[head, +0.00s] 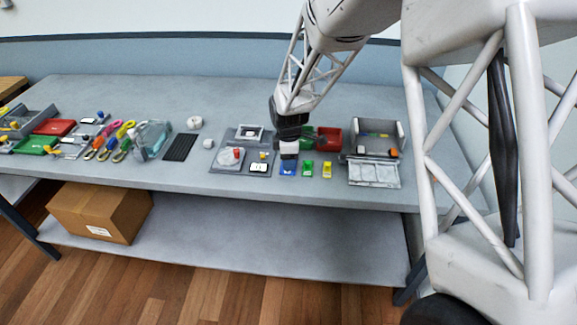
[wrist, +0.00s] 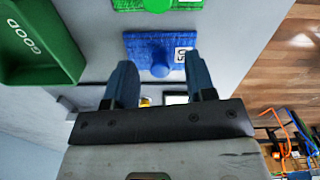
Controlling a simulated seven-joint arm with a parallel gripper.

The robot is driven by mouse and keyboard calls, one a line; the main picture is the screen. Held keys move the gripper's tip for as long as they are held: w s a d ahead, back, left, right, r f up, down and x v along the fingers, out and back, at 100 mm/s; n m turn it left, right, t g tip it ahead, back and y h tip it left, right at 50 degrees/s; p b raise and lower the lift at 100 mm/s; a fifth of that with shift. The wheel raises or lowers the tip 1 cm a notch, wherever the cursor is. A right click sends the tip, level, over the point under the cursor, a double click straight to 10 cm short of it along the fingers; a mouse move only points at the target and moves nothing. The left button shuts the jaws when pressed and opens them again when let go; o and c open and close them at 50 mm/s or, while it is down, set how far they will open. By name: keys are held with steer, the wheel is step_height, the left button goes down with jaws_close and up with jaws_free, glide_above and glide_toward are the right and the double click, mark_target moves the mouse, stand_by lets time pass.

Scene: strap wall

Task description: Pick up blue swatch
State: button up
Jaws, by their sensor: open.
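The blue swatch (wrist: 147,48) is a flat blue piece with a round blue knob and a white label at one end. It lies on the table just beyond my open fingertips in the wrist view. In the head view the blue swatch (head: 288,170) lies at the table's front part, directly below my gripper (head: 289,156). My gripper (wrist: 161,80) is open, with nothing between its two fingers. A gap shows between the fingertips and the swatch in the wrist view, but the exact height is hard to tell.
A green swatch (head: 308,169) and a yellow one (head: 327,170) lie to the right. A green bin marked GOOD (wrist: 35,45) and a red bin (head: 329,138) stand close behind. A grey board (head: 228,163) lies left, and a grey open box (head: 377,130) stands right.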

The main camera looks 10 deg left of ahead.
steer(key=shift+f, duration=0.4)
jaws_close()
stand_by(0.4)
